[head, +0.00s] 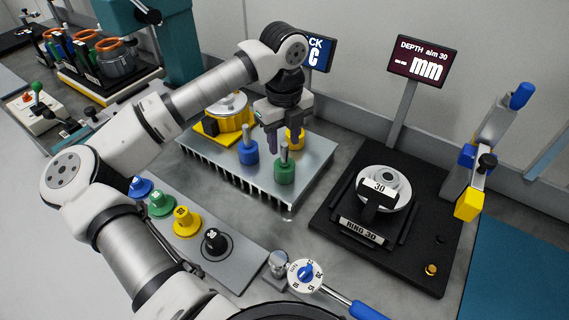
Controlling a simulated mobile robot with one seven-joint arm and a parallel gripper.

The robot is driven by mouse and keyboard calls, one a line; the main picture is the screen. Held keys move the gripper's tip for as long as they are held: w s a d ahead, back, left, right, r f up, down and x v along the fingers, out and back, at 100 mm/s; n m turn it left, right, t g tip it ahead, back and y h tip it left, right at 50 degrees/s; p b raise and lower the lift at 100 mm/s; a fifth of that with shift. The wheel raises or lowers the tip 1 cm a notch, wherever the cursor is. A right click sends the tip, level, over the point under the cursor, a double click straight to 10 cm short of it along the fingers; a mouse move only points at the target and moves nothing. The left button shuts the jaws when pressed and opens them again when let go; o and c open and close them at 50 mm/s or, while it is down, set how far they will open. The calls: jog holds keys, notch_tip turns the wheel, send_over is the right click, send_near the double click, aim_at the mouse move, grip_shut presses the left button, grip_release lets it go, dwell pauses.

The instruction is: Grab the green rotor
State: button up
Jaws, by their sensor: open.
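The green rotor (284,170), a short cylinder with a thin grey shaft on top, stands upright on the right part of the finned metal plate (225,162). A blue rotor (248,151) stands to its left, and a yellow rotor (295,138) stands behind it. My gripper (271,145) points down above the plate, with its fingers near the blue and green rotors. It is open, and no rotor is seen held in it. The exact gap between its fingers and the green rotor's shaft cannot be told from this view.
A yellow housing (232,116) sits at the plate's back left. A black fixture (387,240) with a grey ring stands right. Blue, green, yellow and black knobs (186,222) line the front strip. A dial (305,275) with a blue handle lies in front. A blue mat (520,265) is clear.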

aim_at(284, 161)
jog(key=shift+f, duration=1.4)
jog(key=shift+c, duration=0.4)
grip_shut()
jog(key=shift+r, duration=0.1)
